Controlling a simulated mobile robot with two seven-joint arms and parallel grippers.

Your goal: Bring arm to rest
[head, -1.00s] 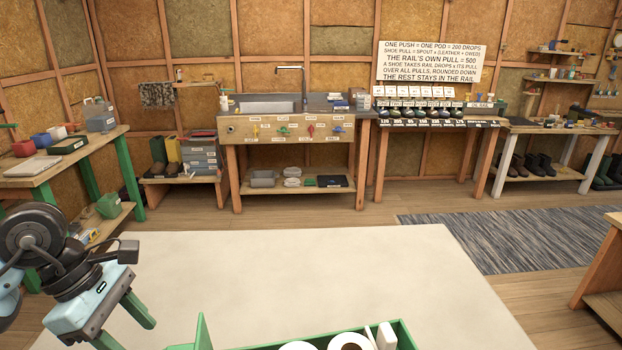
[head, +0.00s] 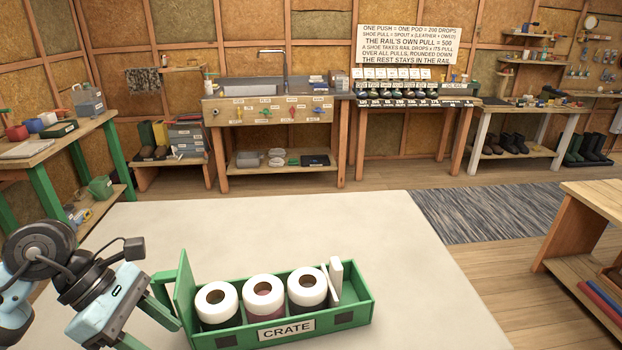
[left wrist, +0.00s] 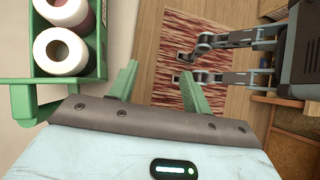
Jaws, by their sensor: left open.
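My left gripper (head: 150,318) is at the lower left of the head view, just left of the green crate (head: 360,308). Its two green fingers (left wrist: 158,88) are apart in the left wrist view, with nothing between them. There the crate (left wrist: 95,70) is at the upper left, outside the fingers. The crate is labelled CRATE and sits on a pale surface (head: 300,225). It holds three white-topped rolls (head: 263,291) and white slabs (head: 336,278) at its right end. I cannot identify my right gripper in either view.
A green-legged bench (head: 45,150) stands at the left, and a wooden bench (head: 580,225) at the right. A sink bench (head: 270,110) is along the back wall. The pale surface beyond the crate is clear. A reddish rug (left wrist: 200,30) lies below in the left wrist view.

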